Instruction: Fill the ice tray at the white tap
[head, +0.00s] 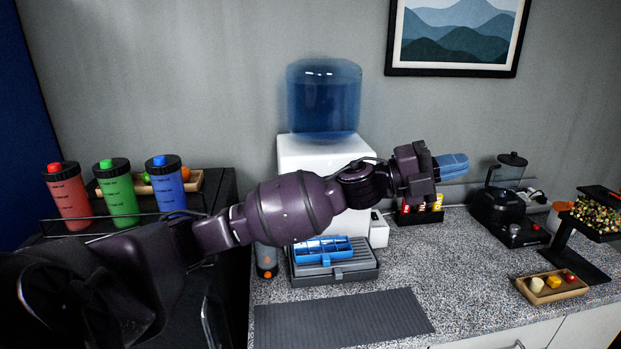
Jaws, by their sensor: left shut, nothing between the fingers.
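The blue ice tray (322,251) rests on the grey drip tray (335,274) at the foot of the white water dispenser (312,150). My left arm crosses in front of the dispenser, so the white tap is hidden. Whether there is water in the tray's compartments is too small to tell. My left gripper (459,166) is shut and empty, with blue fingers, to the right of the dispenser and apart from the tray. My right gripper is out of view.
A dark grey mat (340,319) lies in front of the drip tray. A bottle (265,260) stands left of it. A black grinder (500,205) and a wooden tray of small foods (552,287) are at the right. Several shaker bottles (120,193) stand at the left. The speckled counter (440,265) is clear in the middle.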

